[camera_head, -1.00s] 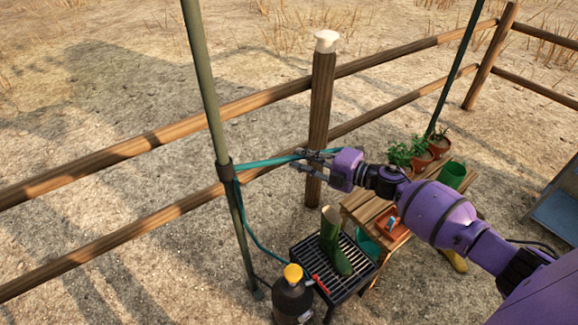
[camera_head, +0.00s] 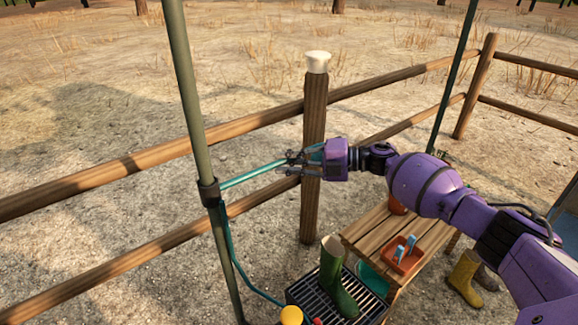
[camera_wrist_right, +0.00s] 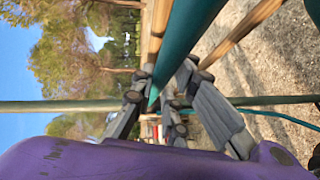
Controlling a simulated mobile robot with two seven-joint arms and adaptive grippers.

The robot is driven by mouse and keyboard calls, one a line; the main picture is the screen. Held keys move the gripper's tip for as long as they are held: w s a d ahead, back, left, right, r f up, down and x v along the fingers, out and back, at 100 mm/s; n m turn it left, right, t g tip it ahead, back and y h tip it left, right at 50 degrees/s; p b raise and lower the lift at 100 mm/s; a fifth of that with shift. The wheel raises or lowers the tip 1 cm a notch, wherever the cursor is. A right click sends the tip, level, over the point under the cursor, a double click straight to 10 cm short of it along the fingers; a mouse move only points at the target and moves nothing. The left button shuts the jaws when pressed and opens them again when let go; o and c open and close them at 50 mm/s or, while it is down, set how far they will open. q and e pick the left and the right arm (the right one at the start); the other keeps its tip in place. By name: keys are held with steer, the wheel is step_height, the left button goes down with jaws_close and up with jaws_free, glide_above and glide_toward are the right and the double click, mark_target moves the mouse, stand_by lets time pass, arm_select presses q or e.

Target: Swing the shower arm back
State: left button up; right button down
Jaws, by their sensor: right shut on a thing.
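The shower arm (camera_head: 250,174) is a teal tube that sticks out to the right from a dark clamp (camera_head: 209,193) on a green upright pole (camera_head: 190,110). My right gripper (camera_head: 288,163) is shut on the shower arm near its outer end, in front of the wooden fence post. In the right wrist view the teal arm (camera_wrist_right: 186,35) runs between the gripper's fingers (camera_wrist_right: 160,105). A teal hose (camera_head: 232,250) hangs from the clamp along the pole. My left gripper is not in view.
A fence post with a white cap (camera_head: 318,62) stands behind my gripper, with rails (camera_head: 110,172) on both sides. Below are a green boot (camera_head: 333,275) on a dark grate (camera_head: 305,290), a slatted bench (camera_head: 375,232) with an orange tray (camera_head: 402,255), and yellow boots (camera_head: 465,275).

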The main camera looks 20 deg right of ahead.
steer(key=shift+f, duration=0.15)
steer(key=c, duration=1.7)
jaws_free()
steer(key=v, duration=1.2)
